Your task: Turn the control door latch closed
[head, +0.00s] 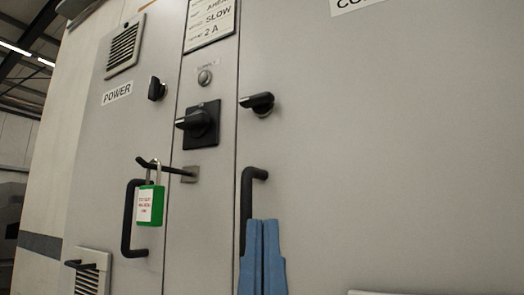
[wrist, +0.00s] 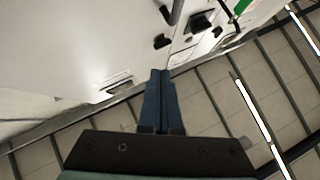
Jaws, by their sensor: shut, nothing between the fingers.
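The control door (head: 390,150) is the wide grey panel on the right in the head view, its label cut off at the top. Its latch (head: 257,103) is a small black knob lying roughly sideways, with a slight tilt. It also shows as a dark knob in the wrist view (wrist: 162,41). My gripper (head: 262,222) has blue fingers pressed together, empty, pointing up below the latch and apart from it. In the head view the fingers cover the lower part of the black door handle (head: 247,185). In the wrist view the shut fingertips (wrist: 159,72) point toward the latch.
A black rotary switch (head: 199,125) is left of the latch. A green padlock (head: 151,204) hangs from a dark bar near the power door's handle (head: 128,220). The power door latch (head: 156,88) stands upright. The door face right of the latch is bare.

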